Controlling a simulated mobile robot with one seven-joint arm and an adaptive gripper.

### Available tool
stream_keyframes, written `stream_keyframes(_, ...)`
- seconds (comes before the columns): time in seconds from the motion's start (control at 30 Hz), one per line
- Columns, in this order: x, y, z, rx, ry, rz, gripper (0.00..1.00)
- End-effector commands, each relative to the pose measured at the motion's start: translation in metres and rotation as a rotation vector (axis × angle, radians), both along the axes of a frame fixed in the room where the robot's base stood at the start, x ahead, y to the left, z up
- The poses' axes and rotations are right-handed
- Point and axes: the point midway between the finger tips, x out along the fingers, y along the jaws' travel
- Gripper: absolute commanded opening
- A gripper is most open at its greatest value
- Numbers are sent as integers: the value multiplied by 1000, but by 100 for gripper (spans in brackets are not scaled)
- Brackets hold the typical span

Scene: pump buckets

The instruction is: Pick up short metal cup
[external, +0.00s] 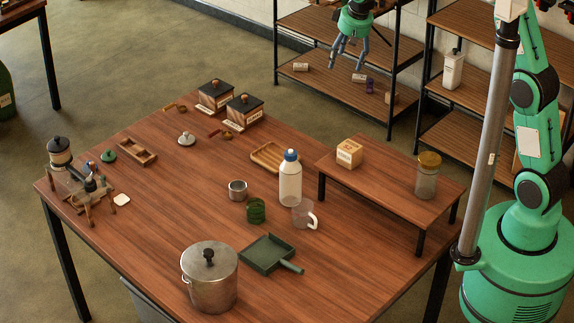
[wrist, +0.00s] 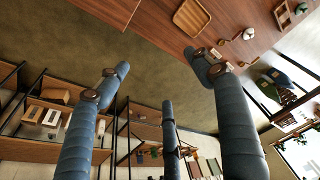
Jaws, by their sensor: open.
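The short metal cup (external: 237,190) stands near the middle of the wooden table in the external view, just left of a white bottle with a blue cap (external: 290,178) and behind a green ribbed cup (external: 256,211). I cannot make it out in the wrist view. My gripper (external: 350,62) is high up beyond the back of the table, in front of the shelves and far from the cup. Its blue-grey fingers are spread apart with nothing between them. They also show spread in the wrist view (wrist: 158,75).
A clear mug (external: 304,215), a green dustpan (external: 268,254) and a large metal pot (external: 209,277) stand in front of the cup. A small raised table (external: 385,180) holds a wooden block and a jar. A wooden tray (external: 267,158) lies behind.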

Motion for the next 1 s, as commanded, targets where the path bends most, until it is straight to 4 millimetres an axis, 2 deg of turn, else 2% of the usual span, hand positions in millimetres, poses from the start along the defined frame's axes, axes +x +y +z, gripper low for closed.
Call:
stream_keyframes(0.03,-1,19,-12,-6,7,19,66)
stream_keyframes(0.1,-2,43,-26,-10,13,39,66)
stream_keyframes(0.27,-8,97,-61,-22,27,88,66)
stream_keyframes(0.47,-25,162,-110,-38,43,147,66)
stream_keyframes(0.8,-73,263,-203,-66,67,247,66)
stream_keyframes(1.0,-105,306,-251,-81,77,295,66)
